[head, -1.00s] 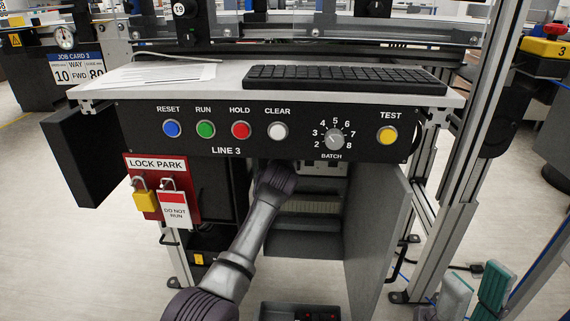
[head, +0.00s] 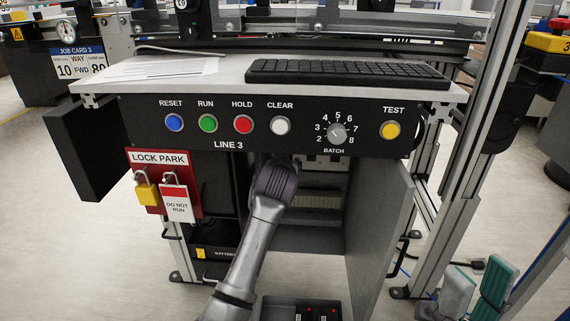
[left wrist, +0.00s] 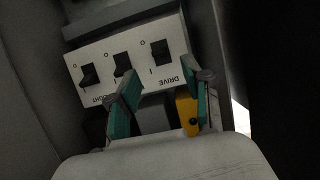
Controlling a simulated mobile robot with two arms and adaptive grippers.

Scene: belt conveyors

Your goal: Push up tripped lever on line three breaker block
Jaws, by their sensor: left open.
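The breaker block (left wrist: 126,66) is a pale panel with three dark levers, seen upside down in the left wrist view. The right-hand lever (left wrist: 161,53) is by the DRIVE label; the middle lever (left wrist: 122,66) and left lever (left wrist: 88,75) sit beside it. I cannot tell surely which one is tripped. My left gripper (left wrist: 160,91) is open, its teal-padded fingers apart in front of the block, with nothing between them. In the head view, the block (head: 327,160) shows partly under the console; my left fingers are hidden there. My right gripper (head: 477,292) is open and empty at lower right.
The LINE 3 console (head: 260,128) with buttons hangs over the recess. An open door panel (head: 380,235) stands right of it, and the red lock park board (head: 160,184) left. A yellow part (left wrist: 188,112) lies behind my left fingers. A black tray (head: 301,308) is below.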

